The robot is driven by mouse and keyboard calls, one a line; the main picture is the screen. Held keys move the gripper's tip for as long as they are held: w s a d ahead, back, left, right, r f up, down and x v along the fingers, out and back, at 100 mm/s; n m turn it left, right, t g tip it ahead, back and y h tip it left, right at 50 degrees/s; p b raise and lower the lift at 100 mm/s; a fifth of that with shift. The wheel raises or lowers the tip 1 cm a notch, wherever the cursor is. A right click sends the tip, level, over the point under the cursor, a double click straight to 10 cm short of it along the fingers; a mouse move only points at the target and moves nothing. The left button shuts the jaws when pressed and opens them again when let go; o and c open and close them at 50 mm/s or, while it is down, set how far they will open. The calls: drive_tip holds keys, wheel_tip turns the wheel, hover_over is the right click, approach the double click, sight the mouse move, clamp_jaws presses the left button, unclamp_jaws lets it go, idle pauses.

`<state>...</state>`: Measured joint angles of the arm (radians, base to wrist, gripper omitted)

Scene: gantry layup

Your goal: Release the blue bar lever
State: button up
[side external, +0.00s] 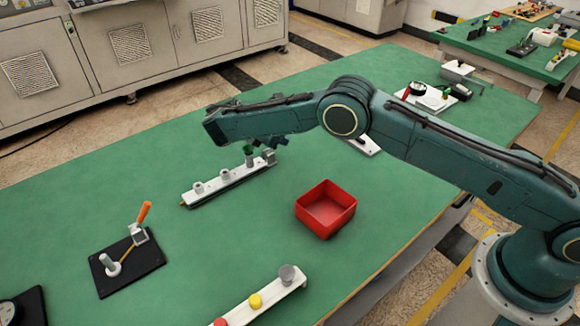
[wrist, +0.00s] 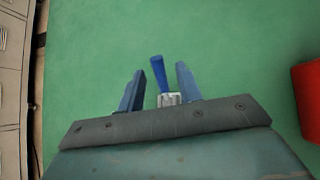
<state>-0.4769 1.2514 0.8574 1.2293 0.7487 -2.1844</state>
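The blue bar lever (wrist: 157,72) shows in the wrist view, rising from a small grey-white bracket (wrist: 169,99) and leaning slightly left. My gripper (wrist: 161,70) is open, with one blue finger on each side of the lever. Green gaps show between the lever and both fingers, so they look apart from it. The lower part of the bracket is hidden behind my gripper's mount. In the side external view my gripper (side external: 262,141) points down near the far end of a white rail fixture (side external: 228,179). I cannot make out the blue lever there.
A red open box (side external: 326,209) stands right of the rail. A black plate with an orange-handled lever (side external: 145,214) lies at left. A white strip with coloured knobs (side external: 262,301) is at the front.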

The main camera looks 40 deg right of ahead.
drive_tip(key=shift+d+y, duration=0.25)
drive_tip(key=shift+y, duration=0.05)
idle(0.4)
drive_tip(key=shift+d+f+y, duration=0.1)
drive_tip(key=shift+d+y, duration=0.1)
drive_tip(key=shift+y, duration=0.3)
drive_tip(key=shift+d+f+y, duration=0.25)
drive_tip(key=shift+d+y, duration=0.1)
drive_tip(key=shift+y, duration=0.35)
drive_tip(key=shift+d+f+y, duration=0.25)
drive_tip(key=shift+d+y, duration=0.1)
drive_tip(key=shift+y, duration=0.35)
drive_tip(key=shift+d+f+m+y, duration=0.2)
drive_tip(key=shift+f+y, duration=0.15)
drive_tip(key=shift+y, duration=0.35)
drive_tip(key=shift+d+f+m+y, duration=0.1)
drive_tip(key=shift+d+f+y, duration=0.2)
drive_tip(key=shift+y, duration=0.4)
drive_tip(key=shift+d+f+m+y, duration=0.15)
drive_tip(key=shift+f+y, duration=0.2)
drive_tip(key=shift+y, duration=0.35)
drive_tip(key=v, duration=1.4)
drive_tip(key=s+d+r+m+t, duration=0.1)
drive_tip(key=s+d+r+m, duration=0.2)
drive_tip(key=s+r+m, duration=0.4)
drive_tip(key=shift+s+r, duration=3.8)
drive_tip(key=shift+s, duration=0.05)
drive_tip(key=shift+d, duration=0.1)
drive_tip(key=shift+c, duration=0.4)
